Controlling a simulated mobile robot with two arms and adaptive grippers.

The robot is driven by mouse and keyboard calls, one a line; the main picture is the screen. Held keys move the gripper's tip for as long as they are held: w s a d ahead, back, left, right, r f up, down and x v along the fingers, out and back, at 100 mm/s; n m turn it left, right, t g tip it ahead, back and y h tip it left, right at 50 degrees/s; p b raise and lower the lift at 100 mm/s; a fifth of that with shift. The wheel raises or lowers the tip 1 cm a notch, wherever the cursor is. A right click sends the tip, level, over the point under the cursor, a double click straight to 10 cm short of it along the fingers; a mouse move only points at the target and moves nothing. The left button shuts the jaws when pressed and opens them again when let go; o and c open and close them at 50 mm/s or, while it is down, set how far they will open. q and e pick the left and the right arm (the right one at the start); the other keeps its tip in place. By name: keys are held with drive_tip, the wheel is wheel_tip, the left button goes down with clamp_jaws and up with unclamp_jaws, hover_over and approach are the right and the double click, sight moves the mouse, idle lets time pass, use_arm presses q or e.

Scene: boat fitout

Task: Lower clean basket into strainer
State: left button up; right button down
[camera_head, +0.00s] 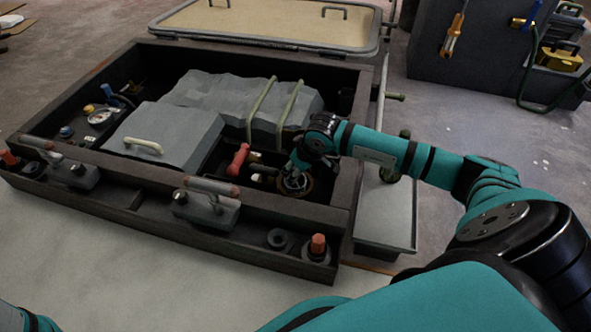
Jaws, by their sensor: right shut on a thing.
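My right gripper (294,168) points down into the front right corner of the dark open bay. It is shut on the clean basket, which is small and mostly hidden by the fingers. The round strainer (296,188) is directly below the fingers, with its rim partly showing. I cannot tell how deep the basket sits in the strainer. A red-handled valve (238,160) is just left of the gripper. My left gripper is out of view; only a bit of the left arm shows at the bottom left.
The bay's dark frame (344,195) stands close right of the gripper. Grey covered blocks (165,132) fill the left and back, with pale hoops (262,105) over one. A grey tray (385,215) is at the right.

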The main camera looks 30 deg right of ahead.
drive_tip(key=shift+f+b, duration=0.7)
drive_tip(key=shift+f, duration=0.95)
drive_tip(key=c, duration=1)
unclamp_jaws()
drive_tip(key=shift+c, duration=0.2)
drive_tip(key=v, duration=1.2)
